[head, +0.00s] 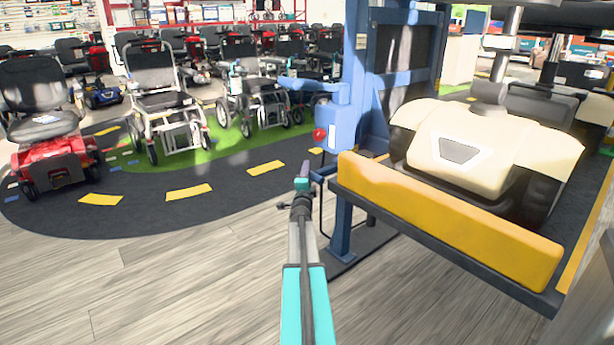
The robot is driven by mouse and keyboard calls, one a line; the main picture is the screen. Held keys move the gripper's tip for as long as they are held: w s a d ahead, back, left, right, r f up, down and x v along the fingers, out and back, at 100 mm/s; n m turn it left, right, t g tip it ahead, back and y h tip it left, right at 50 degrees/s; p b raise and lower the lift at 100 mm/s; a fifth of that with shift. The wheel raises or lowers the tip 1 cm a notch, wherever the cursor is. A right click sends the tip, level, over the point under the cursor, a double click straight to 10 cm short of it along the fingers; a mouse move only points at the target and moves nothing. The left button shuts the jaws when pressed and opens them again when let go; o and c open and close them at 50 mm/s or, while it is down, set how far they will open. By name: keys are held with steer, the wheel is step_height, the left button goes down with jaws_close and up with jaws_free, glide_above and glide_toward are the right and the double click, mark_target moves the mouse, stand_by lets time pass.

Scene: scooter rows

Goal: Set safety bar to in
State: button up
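A long yellow padded bar (448,221) runs across the front edge of a dark platform; it looks most like the safety bar, but I cannot be sure. A cream and black scooter (490,150) stands on the platform right behind it. A blue lift frame (378,65) rises at the platform's left, with a blue box (338,126) and a red knob (319,134). My teal and grey arm reaches up from the bottom. My gripper (301,190) is left of the yellow bar's left end and below the red knob, apparently apart from the bar. Its fingers are too small to read.
A red scooter (46,128) and a white wheelchair (160,98) stand at the left, with more rows behind. A dark mat (225,185) with yellow dashes curves across the floor. The wooden floor (150,285) at front left is clear.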

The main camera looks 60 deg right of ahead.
steer(key=shift+w+d, duration=0.1)
steer(key=shift+d, duration=0.15)
jaws_close()
